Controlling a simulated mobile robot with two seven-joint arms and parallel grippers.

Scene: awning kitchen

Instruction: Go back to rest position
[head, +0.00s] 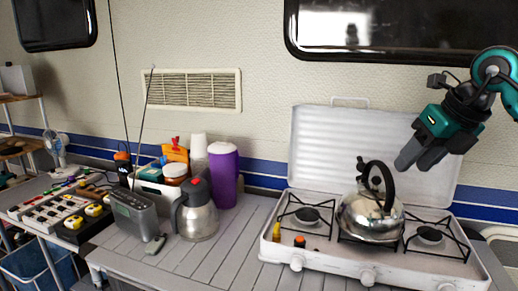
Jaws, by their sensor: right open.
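My right gripper (420,160) is in the upper right, above and to the right of the kettle, in front of the stove's raised lid. It is open, and I see nothing between its fingers. A shiny metal kettle (368,221) with a black handle stands on the middle of the white camping stove (328,262). The gripper appears apart from the kettle. My left gripper is not in view.
The stove's raised lid (330,150) stands behind the kettle. Left on the grey table are a metal jug (198,214), a purple tumbler (223,178), a radio (133,214) with a tall antenna, and a power strip box (68,216). Bare slats (228,255) show in front.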

